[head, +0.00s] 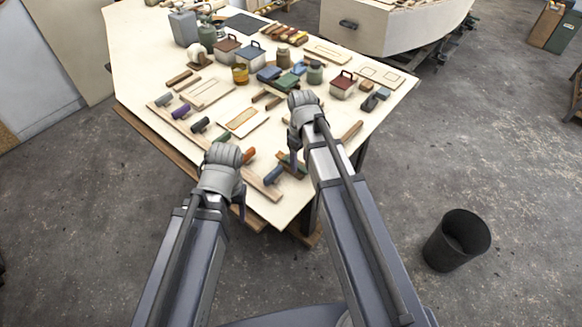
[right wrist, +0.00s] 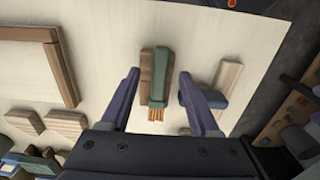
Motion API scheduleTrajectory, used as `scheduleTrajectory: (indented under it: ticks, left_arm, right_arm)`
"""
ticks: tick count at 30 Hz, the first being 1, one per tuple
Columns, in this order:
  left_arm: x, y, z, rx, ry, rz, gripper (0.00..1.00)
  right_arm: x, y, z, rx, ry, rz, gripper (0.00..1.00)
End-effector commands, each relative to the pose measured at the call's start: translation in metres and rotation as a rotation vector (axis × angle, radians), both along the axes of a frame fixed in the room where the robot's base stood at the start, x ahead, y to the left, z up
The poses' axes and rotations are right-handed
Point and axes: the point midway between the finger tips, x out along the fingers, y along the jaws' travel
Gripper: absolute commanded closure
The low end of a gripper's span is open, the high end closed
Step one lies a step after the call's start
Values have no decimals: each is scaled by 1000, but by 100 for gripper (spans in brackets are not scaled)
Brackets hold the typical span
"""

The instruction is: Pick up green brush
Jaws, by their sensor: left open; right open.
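The green brush (right wrist: 161,72) lies on the pale table top, with its tan bristles toward the gripper base in the right wrist view. In the head view my right gripper (head: 294,161) is over the near part of the table and partly hides the brush. My left gripper (head: 240,208) is open and empty near the table's front-left edge.
Several coloured rollers lie along the left edge. Tins, jars and boxes crowd the back of the table (head: 130,50). A dark bin (head: 440,255) stands on the floor at right.

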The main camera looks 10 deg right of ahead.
Motion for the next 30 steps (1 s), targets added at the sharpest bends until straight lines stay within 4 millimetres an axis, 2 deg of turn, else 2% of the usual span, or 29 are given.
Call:
scheduleTrajectory:
  ticks: [1, 3, 12, 27, 30]
  left_arm:
    - [0, 0, -13, 0, 0, 0, 39]
    - [0, 0, -17, 0, 0, 0, 39]
    - [0, 0, -17, 0, 0, 0, 39]
    - [0, 0, -17, 0, 0, 0, 39]
    - [0, 0, -17, 0, 0, 0, 39]
  right_arm:
    - [0, 0, -13, 0, 0, 0, 38]
    - [0, 0, -17, 0, 0, 0, 38]
    - [0, 0, -16, 0, 0, 0, 39]
    - [0, 0, -17, 0, 0, 0, 95]
    - [0, 0, -17, 0, 0, 0, 100]
